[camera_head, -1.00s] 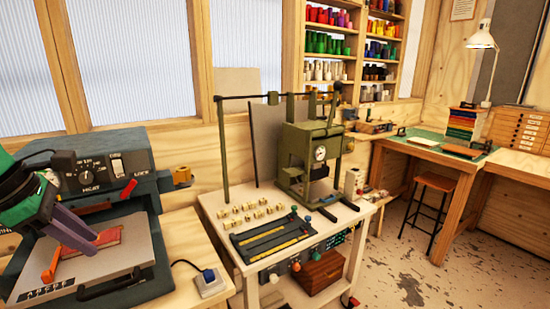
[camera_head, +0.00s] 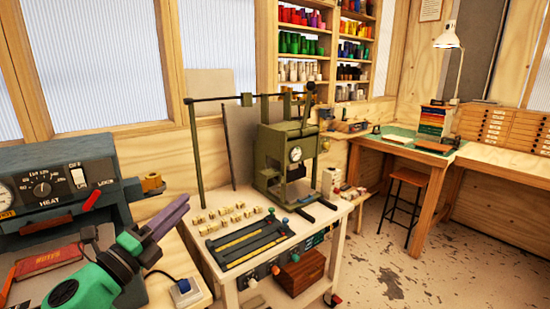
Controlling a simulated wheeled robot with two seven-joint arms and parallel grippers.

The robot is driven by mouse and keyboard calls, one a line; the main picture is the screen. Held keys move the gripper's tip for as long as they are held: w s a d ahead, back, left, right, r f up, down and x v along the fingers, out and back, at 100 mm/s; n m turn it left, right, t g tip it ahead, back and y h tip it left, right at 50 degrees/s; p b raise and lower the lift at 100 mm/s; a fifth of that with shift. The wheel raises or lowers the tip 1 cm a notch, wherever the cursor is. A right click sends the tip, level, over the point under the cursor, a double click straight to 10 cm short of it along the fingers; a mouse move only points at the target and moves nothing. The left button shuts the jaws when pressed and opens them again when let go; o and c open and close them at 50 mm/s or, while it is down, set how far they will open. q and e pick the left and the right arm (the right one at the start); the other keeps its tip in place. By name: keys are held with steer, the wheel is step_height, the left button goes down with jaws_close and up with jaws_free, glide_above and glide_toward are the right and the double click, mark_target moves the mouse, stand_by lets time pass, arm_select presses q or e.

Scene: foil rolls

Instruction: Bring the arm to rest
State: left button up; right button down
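My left gripper (camera_head: 172,217) is in the lower left, in front of the heat machine's right side. Its purple-grey fingers point up and to the right and overlap from this angle, so I cannot tell whether they are open or shut. I see nothing held between them. My green and black wrist (camera_head: 105,272) comes in from the bottom left. My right gripper is not in view.
A grey heat machine (camera_head: 62,185) with a dial stands at the left, with a red book (camera_head: 47,260) lying on its plate. A white table (camera_head: 225,270) carries a green press (camera_head: 287,160), small brass-coloured blocks (camera_head: 222,218) and a dark slotted tray (camera_head: 245,242). Floor shows at the right.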

arm_select(q)
steer(key=s+a+f+n+g+y, duration=0.2)
steer(key=a+f+n+g+y, duration=0.15)
steer(key=f+n+y, duration=0.45)
steer(key=s+a+f+n+g+y, duration=0.2)
steer(key=s+a+f+n+y, duration=0.15)
steer(key=f+n, duration=0.8)
steer(key=s+d+f+n+g+h, duration=0.1)
steer(key=s+d+f+n+g, duration=0.15)
steer(key=s+f+g, duration=0.45)
steer(key=s+d+f+n+g+h, duration=0.2)
steer(key=s+f+n+g, duration=0.15)
steer(key=s+f, duration=0.65)
step_height(320, 180, down, 22)
steer(key=s, duration=0.3)
steer(key=s+a+f+g, duration=0.1)
steer(key=s+a+f, duration=0.2)
steer(key=s+f, duration=1.1)
steer(key=shift+s+a+y, duration=0.15)
steer(key=shift+s+y, duration=0.3)
steer(key=shift+s, duration=0.7)
